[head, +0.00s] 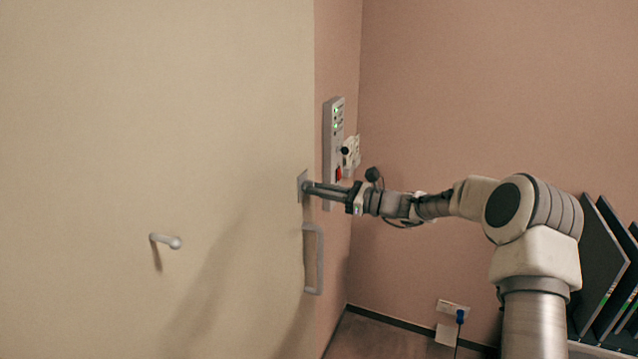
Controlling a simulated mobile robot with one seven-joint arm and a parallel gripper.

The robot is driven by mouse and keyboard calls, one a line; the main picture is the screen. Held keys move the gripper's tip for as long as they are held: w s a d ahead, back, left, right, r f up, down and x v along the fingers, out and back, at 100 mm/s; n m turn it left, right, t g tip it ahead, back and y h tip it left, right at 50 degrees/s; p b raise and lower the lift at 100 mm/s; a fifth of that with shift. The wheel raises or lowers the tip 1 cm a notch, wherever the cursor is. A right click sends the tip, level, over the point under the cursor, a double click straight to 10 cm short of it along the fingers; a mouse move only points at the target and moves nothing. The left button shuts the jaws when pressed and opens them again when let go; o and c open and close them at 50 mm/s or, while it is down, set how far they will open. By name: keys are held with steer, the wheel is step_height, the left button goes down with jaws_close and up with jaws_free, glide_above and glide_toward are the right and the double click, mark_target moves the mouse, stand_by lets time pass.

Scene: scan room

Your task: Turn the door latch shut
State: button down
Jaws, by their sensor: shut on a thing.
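The cream door (150,110) fills the left of the head view and looks closed or nearly so. The door latch (301,180) shows as a small grey plate at the door's right edge, above a pull handle (320,260). My gripper (308,187) reaches it from the right, with its fingers roughly level and shut on the latch. The fingers hide the latch's turning part, so its angle cannot be told.
A grey control panel (328,140) with green lights and a red switch is on the wall just behind my gripper. A white peg-like handle (165,241) sticks out at lower left. Dark upright panels (598,265) stand at right. A wall socket (452,308) with a blue plug is low down.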

steer(key=shift+m+p, duration=0.55)
steer(key=shift+m, duration=0.45)
steer(key=c, duration=0.9)
jaws_free()
steer(key=shift+d, duration=0.1)
steer(key=b+v, duration=0.3)
steer(key=v, duration=1.4)
steer(key=shift+s+d+b, duration=0.1)
steer(key=shift+b, duration=0.3)
